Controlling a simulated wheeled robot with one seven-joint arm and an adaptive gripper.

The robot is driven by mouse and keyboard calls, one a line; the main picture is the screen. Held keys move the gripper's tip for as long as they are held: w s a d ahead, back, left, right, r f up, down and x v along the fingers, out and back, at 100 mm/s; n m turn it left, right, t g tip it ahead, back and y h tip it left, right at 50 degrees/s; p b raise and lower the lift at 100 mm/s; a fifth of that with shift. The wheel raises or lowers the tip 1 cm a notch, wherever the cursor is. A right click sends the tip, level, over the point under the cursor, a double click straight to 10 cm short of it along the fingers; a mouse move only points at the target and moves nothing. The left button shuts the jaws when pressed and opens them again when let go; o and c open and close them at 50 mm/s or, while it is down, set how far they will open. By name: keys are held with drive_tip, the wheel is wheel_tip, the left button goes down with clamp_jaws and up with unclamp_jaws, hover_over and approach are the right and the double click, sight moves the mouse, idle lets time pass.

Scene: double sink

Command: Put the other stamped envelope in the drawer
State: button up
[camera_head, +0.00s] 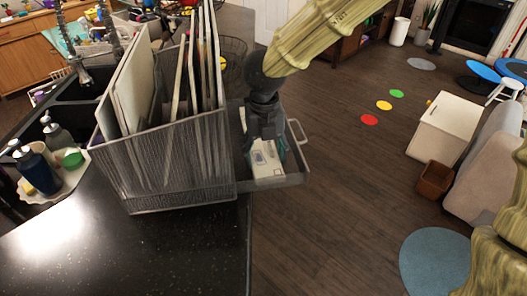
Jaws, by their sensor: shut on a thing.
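A stamped envelope (267,159), white with a small printed mark, is upright or tilted in my gripper (265,143). My gripper points down and is shut on the envelope's upper part. The envelope is over or inside an open grey drawer (272,183) that sticks out to the right of a mesh file organizer (180,165). The drawer's handle (297,132) shows on its right side. I cannot tell whether the envelope touches the drawer floor. My gripper hides much of the drawer's inside.
The organizer holds several upright files (130,90) just left of my gripper. It stands on a black countertop (130,245). Soap bottles (38,168) stand on a tray at the far left. Right of the drawer is open wooden floor (335,200).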

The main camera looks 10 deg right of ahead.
sight(265, 157)
drive_tip(key=shift+s, duration=0.1)
drive_tip(key=shift+f, duration=0.15)
drive_tip(key=o, duration=1)
drive_tip(key=shift+o, duration=0.2)
wheel_tip(265, 157, up, 12)
drive_tip(key=b, duration=0.2)
drive_tip(key=shift+r, duration=0.2)
